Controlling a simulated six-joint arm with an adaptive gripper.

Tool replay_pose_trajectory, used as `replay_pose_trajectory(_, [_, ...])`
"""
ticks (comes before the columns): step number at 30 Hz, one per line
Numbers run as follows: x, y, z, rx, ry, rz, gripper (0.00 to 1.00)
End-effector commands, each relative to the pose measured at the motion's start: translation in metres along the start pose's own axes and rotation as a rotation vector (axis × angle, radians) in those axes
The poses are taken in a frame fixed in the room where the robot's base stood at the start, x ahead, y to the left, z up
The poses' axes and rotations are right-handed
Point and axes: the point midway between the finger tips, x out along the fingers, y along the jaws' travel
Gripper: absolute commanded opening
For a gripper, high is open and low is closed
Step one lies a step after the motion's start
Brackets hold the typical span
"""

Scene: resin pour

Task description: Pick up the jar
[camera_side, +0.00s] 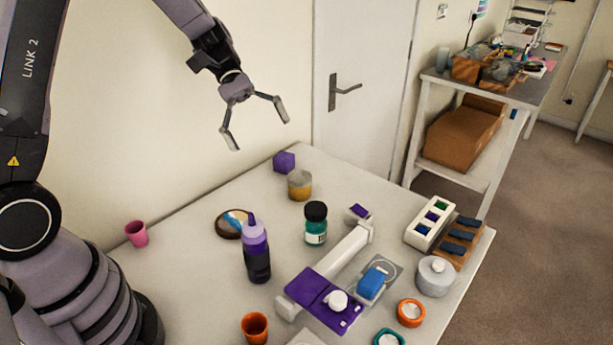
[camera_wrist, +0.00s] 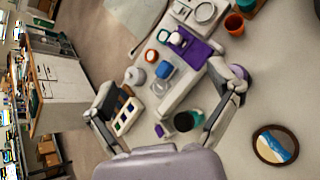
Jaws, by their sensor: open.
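A teal jar (camera_side: 316,232) with a black lid stands upright on the pale table, near its middle. In the wrist view the jar (camera_wrist: 197,116) shows between my fingers, nearer the right one, with its black lid toward the camera. My gripper (camera_side: 261,134) is open and empty, high above the back of the table and well clear of the jar. Its spread fingers also show in the wrist view (camera_wrist: 172,82).
A purple bottle (camera_side: 257,262) stands left of the jar, and a yellowish cup (camera_side: 299,188) stands behind it. A white-and-purple device (camera_side: 323,290) lies in front. A grey lidded pot (camera_side: 434,280) and white rack (camera_side: 430,224) stand right. The left table area is fairly clear.

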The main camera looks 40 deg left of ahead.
Motion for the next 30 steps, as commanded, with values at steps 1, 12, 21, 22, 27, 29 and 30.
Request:
replay_pose_trajectory(1, [0.009, 0.004, -0.024, -0.082, -0.067, 0.053, 0.89])
replay_pose_trajectory(12, [0.070, -0.003, -0.181, -0.564, -0.421, 0.493, 0.89])
replay_pose_trajectory(21, [0.095, -0.025, -0.231, -0.697, -0.499, 0.641, 0.89])
replay_pose_trajectory(22, [0.097, -0.027, -0.234, -0.697, -0.499, 0.643, 0.89])
replay_pose_trajectory(27, [0.115, -0.039, -0.253, -0.696, -0.498, 0.642, 0.89])
replay_pose_trajectory(29, [0.120, -0.043, -0.258, -0.696, -0.498, 0.641, 0.89])
replay_pose_trajectory(30, [0.123, -0.044, -0.261, -0.695, -0.497, 0.641, 0.89])
